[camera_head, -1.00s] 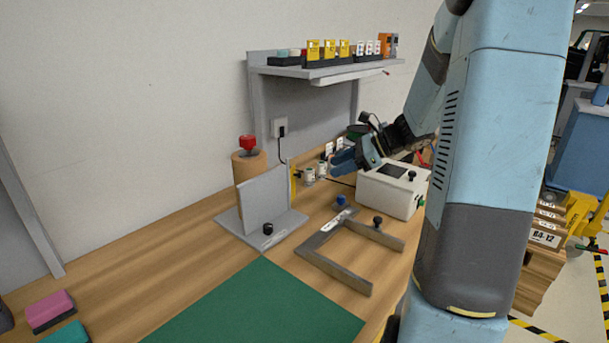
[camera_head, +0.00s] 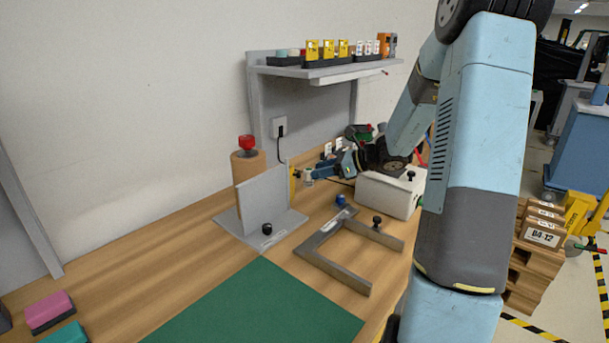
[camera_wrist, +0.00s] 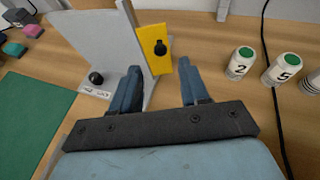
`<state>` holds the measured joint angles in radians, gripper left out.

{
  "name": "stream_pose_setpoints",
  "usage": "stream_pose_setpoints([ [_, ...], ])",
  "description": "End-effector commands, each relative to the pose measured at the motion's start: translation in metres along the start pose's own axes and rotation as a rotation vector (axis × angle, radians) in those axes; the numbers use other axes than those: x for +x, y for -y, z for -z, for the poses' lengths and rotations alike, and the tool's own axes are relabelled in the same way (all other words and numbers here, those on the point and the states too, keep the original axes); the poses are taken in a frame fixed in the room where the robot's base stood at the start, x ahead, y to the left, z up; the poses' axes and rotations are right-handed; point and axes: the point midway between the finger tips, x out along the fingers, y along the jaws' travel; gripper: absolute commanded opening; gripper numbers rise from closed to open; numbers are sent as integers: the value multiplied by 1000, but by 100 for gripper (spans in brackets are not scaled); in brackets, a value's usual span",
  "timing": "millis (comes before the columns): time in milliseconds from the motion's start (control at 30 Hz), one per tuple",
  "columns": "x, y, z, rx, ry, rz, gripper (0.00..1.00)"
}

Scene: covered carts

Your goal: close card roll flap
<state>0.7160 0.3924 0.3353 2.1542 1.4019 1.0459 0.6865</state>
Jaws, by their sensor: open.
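A grey upright panel (camera_head: 263,200) stands on a grey base (camera_head: 290,229), likely the flap. A brown card roll (camera_head: 246,168) with a red knob on top stands behind the panel. My gripper (camera_wrist: 161,78) is open and empty. In the wrist view the yellow plate appears just beyond and between its fingertips. In the head view my gripper (camera_head: 316,172) is right of the plate; contact cannot be told.
A black knob (camera_head: 267,229) sits on the base. White cans with green tops (camera_wrist: 242,62) stand right of my gripper. A white box (camera_head: 388,194) is under my forearm. A grey frame (camera_head: 335,266) and green mat (camera_head: 262,310) lie in front; a shelf (camera_head: 320,69) stands behind.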

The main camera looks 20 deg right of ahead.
Motion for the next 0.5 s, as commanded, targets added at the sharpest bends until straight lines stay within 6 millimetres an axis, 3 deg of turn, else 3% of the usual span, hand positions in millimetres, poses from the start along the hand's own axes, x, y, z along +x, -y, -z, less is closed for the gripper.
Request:
stream_pose_setpoints([
  [200, 34, 0, 0, -1, 0, -3, 45],
  [500, 52, 0, 0, -2, -1, -1, 45],
])
